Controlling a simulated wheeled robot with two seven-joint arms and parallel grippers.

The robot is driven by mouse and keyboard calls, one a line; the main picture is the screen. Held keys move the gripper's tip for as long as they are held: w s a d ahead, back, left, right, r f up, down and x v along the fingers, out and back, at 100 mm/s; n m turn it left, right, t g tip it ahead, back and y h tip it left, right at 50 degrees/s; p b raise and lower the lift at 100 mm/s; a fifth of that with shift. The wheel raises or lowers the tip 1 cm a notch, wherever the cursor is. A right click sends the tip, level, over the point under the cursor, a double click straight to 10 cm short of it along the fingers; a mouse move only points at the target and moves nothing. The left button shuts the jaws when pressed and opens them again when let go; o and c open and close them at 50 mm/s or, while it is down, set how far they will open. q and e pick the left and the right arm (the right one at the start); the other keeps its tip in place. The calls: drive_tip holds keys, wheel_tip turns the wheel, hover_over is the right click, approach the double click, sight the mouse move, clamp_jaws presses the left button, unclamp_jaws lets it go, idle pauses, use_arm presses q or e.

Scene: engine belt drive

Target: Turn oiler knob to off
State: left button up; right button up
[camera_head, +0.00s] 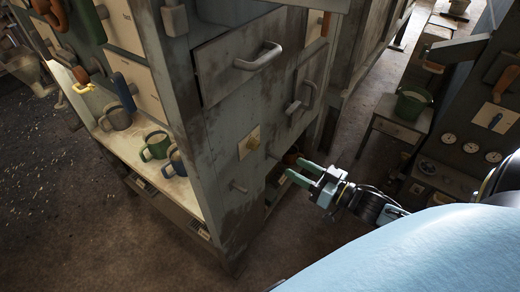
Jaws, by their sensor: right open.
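My left gripper does not show.
A drawer with a grey handle (259,56) is above the knob, and another handle (304,97) is to its right. A small lever (238,187) sticks out below. Mugs (155,146) stand on a side shelf. A green bucket (412,103) stands on a table.

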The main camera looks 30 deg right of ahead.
sight(258, 146)
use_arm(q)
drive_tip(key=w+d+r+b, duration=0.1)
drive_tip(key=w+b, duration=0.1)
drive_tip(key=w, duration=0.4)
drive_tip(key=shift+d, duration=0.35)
use_arm(e)
drive_tip(key=x, duration=1.2)
drive_tip(key=shift+w+a, duration=0.1)
drive_tip(key=shift+w, duration=0.25)
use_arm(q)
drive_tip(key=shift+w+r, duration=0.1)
use_arm(e)
drive_tip(key=c, duration=1)
